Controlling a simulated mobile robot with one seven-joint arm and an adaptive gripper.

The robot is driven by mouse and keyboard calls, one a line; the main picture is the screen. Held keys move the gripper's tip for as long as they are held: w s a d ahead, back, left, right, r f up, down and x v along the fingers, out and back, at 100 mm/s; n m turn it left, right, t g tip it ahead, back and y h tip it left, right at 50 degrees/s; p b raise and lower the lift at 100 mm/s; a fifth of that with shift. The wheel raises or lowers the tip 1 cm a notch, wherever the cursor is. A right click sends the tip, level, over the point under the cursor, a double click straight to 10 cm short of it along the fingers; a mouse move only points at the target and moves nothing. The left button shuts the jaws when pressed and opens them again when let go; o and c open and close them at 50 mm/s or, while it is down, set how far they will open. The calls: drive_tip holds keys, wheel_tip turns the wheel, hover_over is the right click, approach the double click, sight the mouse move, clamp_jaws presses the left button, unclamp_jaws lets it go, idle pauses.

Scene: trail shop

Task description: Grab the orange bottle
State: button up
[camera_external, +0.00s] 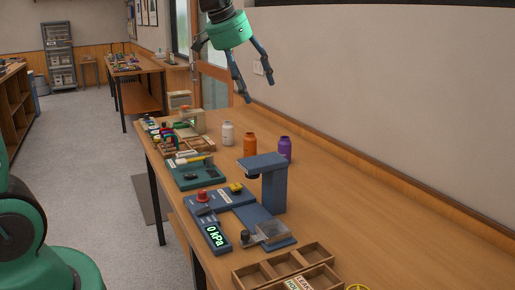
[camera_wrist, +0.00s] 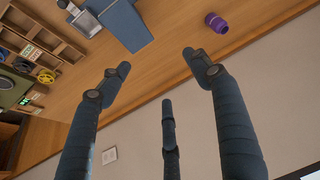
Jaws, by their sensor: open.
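The orange bottle (camera_external: 250,145) stands upright on the wooden table, between a white bottle (camera_external: 228,133) on its left and a purple bottle (camera_external: 285,149) on its right. All three have a narrower cap or neck on top. My gripper (camera_external: 248,82) is high above the table, over the bottles in the picture, with its dark fingers spread and nothing between them. In the wrist view the open fingers (camera_wrist: 158,75) show, with the purple bottle (camera_wrist: 216,22) beyond them at upper right. The orange bottle does not show in the wrist view.
A blue press-like stand (camera_external: 273,185) is in front of the bottles, with a gauge reading 0 kPa (camera_external: 214,236) near the left edge. A wooden divided tray (camera_external: 287,267) is at the front. A green tray (camera_external: 196,174) lies left. The table's right side is largely clear along the wall.

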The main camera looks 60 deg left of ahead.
drive_tip(key=w+a+f+n+p, duration=0.1)
drive_tip(key=w+a+f, duration=0.25)
drive_tip(key=a, duration=0.45)
drive_tip(key=w+a+f, duration=0.3)
drive_tip(key=w+a, duration=0.2)
drive_tip(key=a, duration=0.2)
drive_tip(key=n+p, duration=0.1)
drive_tip(key=p, duration=0.1)
approach(248, 134)
drive_tip(key=shift+w+d+r+g+y, duration=0.15)
drive_tip(key=shift+d+r+g+y, duration=0.25)
drive_tip(key=shift+d+r, duration=0.05)
drive_tip(key=shift+f, duration=0.1)
drive_tip(key=shift+b+x, duration=0.9)
drive_tip(key=shift+x, duration=3.25)
drive_tip(key=shift+w, duration=0.1)
drive_tip(key=shift+b+x, duration=0.75)
drive_tip(key=shift+x, duration=1.85)
drive_tip(key=shift+c, duration=0.3)
drive_tip(key=c, duration=1.2)
